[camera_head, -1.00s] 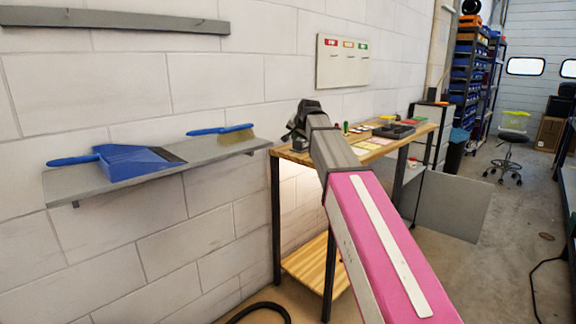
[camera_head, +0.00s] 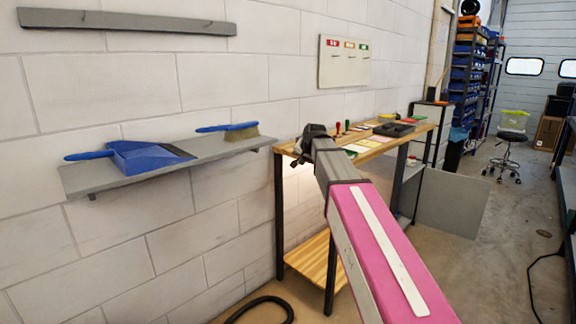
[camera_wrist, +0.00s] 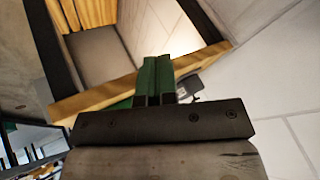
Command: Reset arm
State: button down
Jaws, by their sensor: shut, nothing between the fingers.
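My gripper (camera_wrist: 157,62) shows in the wrist view as two green fingers pressed together with nothing between them. In the head view my gripper (camera_head: 308,138) is a dark shape at the far end of my pink and grey arm, and its fingers are hard to make out. It appears in front of the left end of the wooden workbench (camera_head: 362,157). The wrist view shows the bench frame tilted behind the fingers. I cannot tell the exact gap between my gripper and the bench.
A wall shelf (camera_head: 130,181) at left carries a blue dustpan (camera_head: 147,157) and a blue-handled brush (camera_head: 240,131). A black tray (camera_head: 394,129) and several small items lie on the bench. A grey panel (camera_head: 452,203) stands right of the bench. Open floor lies further right.

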jog(key=s+d+f+n+g+h, duration=0.1)
jog(key=s+d+f, duration=0.3)
jog(key=s+f, duration=0.6)
jog(key=s+d+f+n+g, duration=0.1)
jog(key=s+d+f+g, duration=0.3)
jog(key=s+f, duration=0.6)
jog(key=s+d+f+n+g+h, duration=0.1)
jog(key=s+d+f, duration=0.4)
jog(key=s+f, duration=0.5)
notch_tip(320, 180, down, 6)
jog(key=shift+s+r+n+g+h, duration=0.15)
jog(key=shift+s+n+g+h, duration=0.15)
jog(key=shift+n+g, duration=0.35)
